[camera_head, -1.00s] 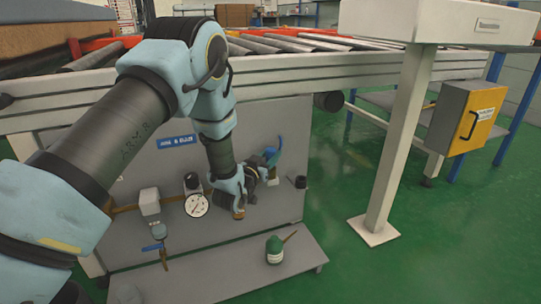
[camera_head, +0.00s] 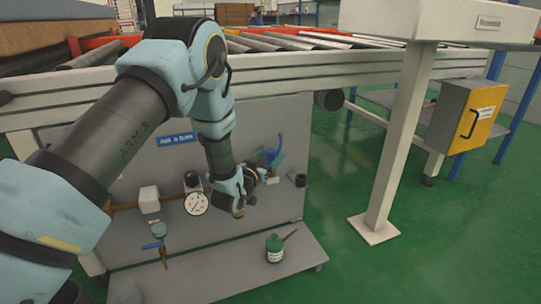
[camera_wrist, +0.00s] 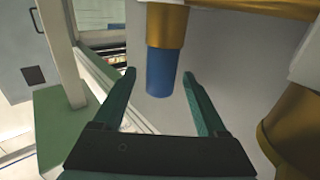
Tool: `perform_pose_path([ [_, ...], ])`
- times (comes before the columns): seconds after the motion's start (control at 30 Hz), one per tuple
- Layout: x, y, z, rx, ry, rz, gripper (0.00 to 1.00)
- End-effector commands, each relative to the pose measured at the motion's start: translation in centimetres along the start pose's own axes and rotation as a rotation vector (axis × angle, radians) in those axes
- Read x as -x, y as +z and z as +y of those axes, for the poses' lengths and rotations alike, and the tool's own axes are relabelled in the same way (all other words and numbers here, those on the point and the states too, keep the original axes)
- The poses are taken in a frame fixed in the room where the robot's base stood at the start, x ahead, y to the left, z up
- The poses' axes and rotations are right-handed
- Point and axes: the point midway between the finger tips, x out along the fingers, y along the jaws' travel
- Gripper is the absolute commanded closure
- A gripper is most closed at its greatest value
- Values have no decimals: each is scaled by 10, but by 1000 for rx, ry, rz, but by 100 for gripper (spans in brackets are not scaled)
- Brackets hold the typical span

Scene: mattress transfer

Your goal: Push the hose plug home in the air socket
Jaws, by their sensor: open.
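My gripper (camera_head: 238,210) is low in front of the grey panel in the head view, right of the gauge. In the wrist view my gripper (camera_wrist: 158,74) is open, with a dark finger on each side of a blue cylinder (camera_wrist: 161,80). A brass collar (camera_wrist: 166,25) adjoins the blue cylinder's upper end. I cannot tell which of these parts are the hose plug and the air socket, or how deep any plug sits. A curved blue piece (camera_head: 275,155), perhaps hose, shows beside my wrist. My wrist hides part of the panel there.
A round gauge (camera_head: 196,203) and a blue-handled valve (camera_head: 153,246) are left of my gripper. A large brass part (camera_wrist: 295,130) is close on the wrist view's right. Green floor lies open beyond the panel.

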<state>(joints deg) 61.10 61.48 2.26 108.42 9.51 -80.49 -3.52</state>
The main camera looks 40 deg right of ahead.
Motion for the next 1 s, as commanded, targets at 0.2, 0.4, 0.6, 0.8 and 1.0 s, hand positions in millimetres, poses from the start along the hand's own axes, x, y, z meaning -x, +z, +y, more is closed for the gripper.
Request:
perform_pose_path([
  [0.2, 39, 2, -1, 4, -3, -12, 25],
  [0.4, 77, 1, -1, 3, -3, -9, 25],
  [0.6, 99, 0, 0, 1, -1, -4, 25],
  [0.8, 104, 0, 0, 1, -1, -2, 25],
  [1.0, 103, 0, 0, 1, -1, -1, 25],
])
